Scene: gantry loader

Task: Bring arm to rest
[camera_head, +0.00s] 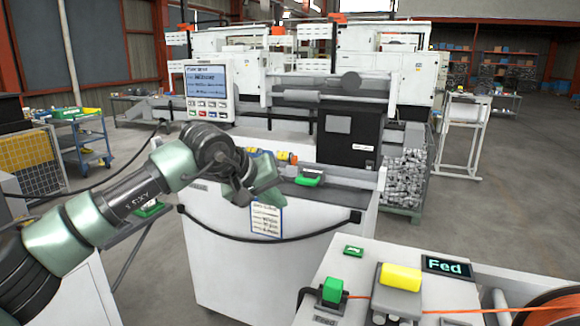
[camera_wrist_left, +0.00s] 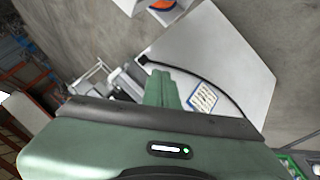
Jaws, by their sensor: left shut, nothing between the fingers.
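My left arm comes in from the left in the head view and bends down at the wrist. My left gripper (camera_head: 262,182) is shut and empty in front of the upper front edge of a white machine cabinet (camera_head: 225,255). In the left wrist view the shut green fingers (camera_wrist_left: 160,88) point toward the white cabinet top. I cannot tell the exact gap between the fingers and the cabinet. My right gripper is in neither view.
A dark cable (camera_head: 285,240) hangs across the cabinet front beside a printed sheet (camera_head: 266,220). A control screen (camera_head: 208,90) stands behind my wrist. A white bench with green (camera_head: 333,290) and yellow (camera_head: 401,277) parts is at front right. Open floor lies at right.

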